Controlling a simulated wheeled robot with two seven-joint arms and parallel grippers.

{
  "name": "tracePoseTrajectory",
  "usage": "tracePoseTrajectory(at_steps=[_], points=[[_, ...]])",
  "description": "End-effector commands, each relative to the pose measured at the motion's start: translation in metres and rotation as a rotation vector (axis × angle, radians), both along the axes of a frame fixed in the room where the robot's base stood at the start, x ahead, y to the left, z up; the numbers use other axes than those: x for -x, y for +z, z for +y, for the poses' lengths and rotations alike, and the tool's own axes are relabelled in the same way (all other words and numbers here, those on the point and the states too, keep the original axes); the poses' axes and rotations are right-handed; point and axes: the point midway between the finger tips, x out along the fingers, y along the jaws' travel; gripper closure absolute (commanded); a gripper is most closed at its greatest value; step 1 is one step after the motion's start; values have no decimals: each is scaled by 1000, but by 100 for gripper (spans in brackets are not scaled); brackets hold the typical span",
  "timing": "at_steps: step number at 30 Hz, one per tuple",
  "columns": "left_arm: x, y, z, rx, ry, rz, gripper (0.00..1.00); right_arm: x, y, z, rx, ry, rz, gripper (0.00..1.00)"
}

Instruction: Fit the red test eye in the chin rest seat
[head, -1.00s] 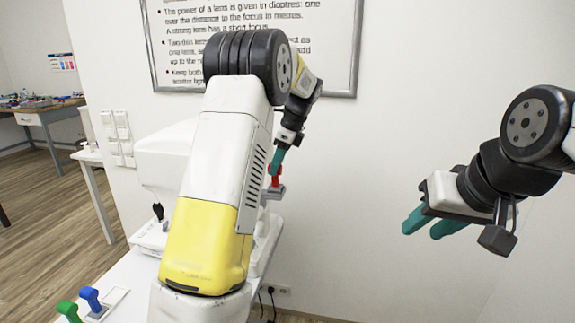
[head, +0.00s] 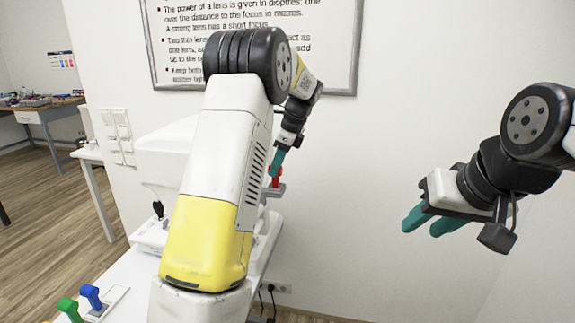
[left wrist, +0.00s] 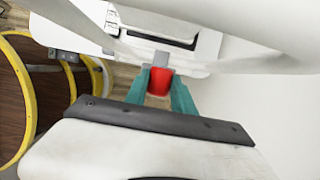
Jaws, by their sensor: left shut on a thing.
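The red test eye (head: 275,173) is between the teal fingertips of my left gripper (head: 276,162), which is shut on it. It also shows as a red block between both fingers in the left wrist view (left wrist: 160,81). The grey chin rest seat (head: 274,190) is directly below the red eye in the head view, and its end shows just beyond the eye in the left wrist view (left wrist: 160,58). I cannot tell whether the eye is in the seat or just above it. My right gripper (head: 430,223) is open and empty, in the air at the right.
A white instrument (head: 165,165) stands on the white table (head: 122,272), partly hidden by my left arm. A blue test eye (head: 91,296) and a green one (head: 68,308) stand at the table's front left. The wall is close behind; the space between my arms is free.

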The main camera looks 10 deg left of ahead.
Motion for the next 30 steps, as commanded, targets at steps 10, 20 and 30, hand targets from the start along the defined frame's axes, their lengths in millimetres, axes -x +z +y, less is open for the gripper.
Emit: tracePoseTrajectory(at_steps=[10, 20, 30], points=[[0, 0, 0, 0, 0, 0, 44, 0, 0, 0, 0, 0, 0, 64], [0, 9, -4, 1, -1, -2, 44, 0, 0, 0, 0, 0, 0, 64], [0, 61, -22, 1, -1, -3, 44, 0, 0, 0, 0, 0, 0, 64]])
